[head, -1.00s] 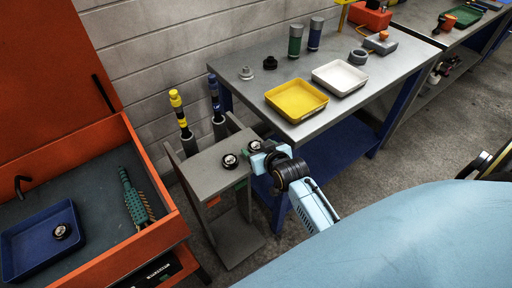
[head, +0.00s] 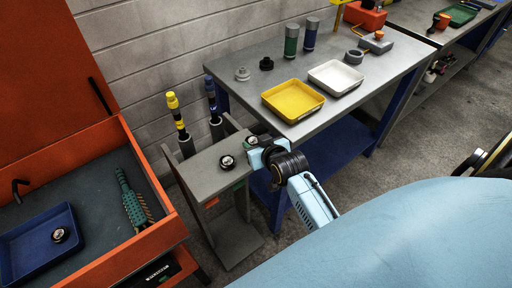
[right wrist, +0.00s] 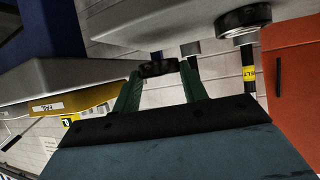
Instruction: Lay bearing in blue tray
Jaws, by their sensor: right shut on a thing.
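The blue tray (head: 30,238) lies in the open orange chest at the lower left of the head view, with one bearing (head: 60,235) in it. A second bearing (head: 228,162) rests on the top of the grey stand. My right gripper (head: 256,147) is at the right end of that stand top, shut on a third bearing (head: 252,140). In the right wrist view the held bearing (right wrist: 158,68) shows dark between the green fingertips, and the stand's bearing (right wrist: 243,19) shows at the upper right. Whether the held bearing touches the stand I cannot tell. My left gripper is out of view.
A teal brush-like tool (head: 134,203) lies beside the blue tray in the orange chest (head: 150,248). Two upright tools, one yellow-banded (head: 176,115), stand behind the grey stand (head: 215,178). The workbench to the right holds a yellow tray (head: 293,100) and a white tray (head: 336,78).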

